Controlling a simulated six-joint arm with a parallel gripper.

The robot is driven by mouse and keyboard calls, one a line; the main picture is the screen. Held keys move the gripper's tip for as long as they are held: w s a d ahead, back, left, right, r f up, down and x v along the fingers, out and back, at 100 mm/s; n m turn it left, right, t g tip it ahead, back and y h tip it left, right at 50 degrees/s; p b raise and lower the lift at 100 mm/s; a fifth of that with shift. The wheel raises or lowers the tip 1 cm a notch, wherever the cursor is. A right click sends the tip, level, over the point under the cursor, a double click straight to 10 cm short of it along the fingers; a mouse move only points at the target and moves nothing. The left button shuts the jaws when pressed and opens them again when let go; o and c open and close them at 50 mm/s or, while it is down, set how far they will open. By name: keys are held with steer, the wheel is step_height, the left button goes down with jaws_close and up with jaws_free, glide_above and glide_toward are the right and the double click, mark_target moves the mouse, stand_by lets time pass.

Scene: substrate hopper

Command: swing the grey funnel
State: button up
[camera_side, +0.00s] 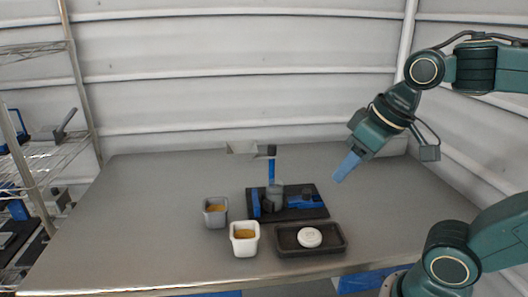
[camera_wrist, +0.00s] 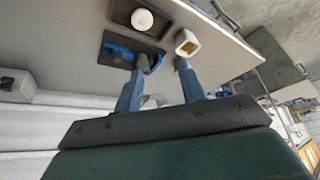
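The grey funnel (camera_side: 241,147) is at the top of a blue post (camera_side: 271,170), out to the left of it on a short dark arm. The post stands on a black base (camera_side: 312,212) with blue parts. A grey cup (camera_side: 275,198) stands on this base, to the right of and below the funnel. My gripper (camera_side: 342,176) is in the air above and right of the base, well apart from the funnel. In the wrist view its two blue fingers (camera_wrist: 162,72) are spread with a gap.
A grey container (camera_side: 215,218) and a white container (camera_side: 244,247) with tan contents stand left and in front of the base. A black tray (camera_side: 340,250) holding a white disc (camera_side: 310,237) lies in front. The table's left and back right are clear.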

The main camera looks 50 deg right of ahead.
steer(key=w+d+r+m+g, duration=0.1)
steer(key=w+d+r+m, duration=0.15)
steer(key=w, duration=0.55)
steer(key=w+d+r+m+g, duration=0.2)
steer(key=w+d, duration=0.2)
steer(key=w, duration=0.4)
steer(key=w+d+f+m, duration=0.1)
steer(key=w+d+f, duration=0.1)
steer(key=w+d, duration=0.1)
steer(key=w+d+f+m+g, duration=0.1)
steer(key=w+d+f, duration=0.1)
steer(key=w, duration=0.3)
steer(key=w+d+f+m+g, duration=0.1)
steer(key=w+d+f, duration=0.1)
steer(key=w+d, duration=0.3)
steer(key=shift+d+f+m, duration=0.1)
steer(key=shift+m, duration=0.25)
steer(key=shift+w+d+f, duration=0.25)
steer(key=shift+d+f, duration=0.1)
steer(key=shift+d, duration=0.05)
steer(key=shift+f, duration=0.15)
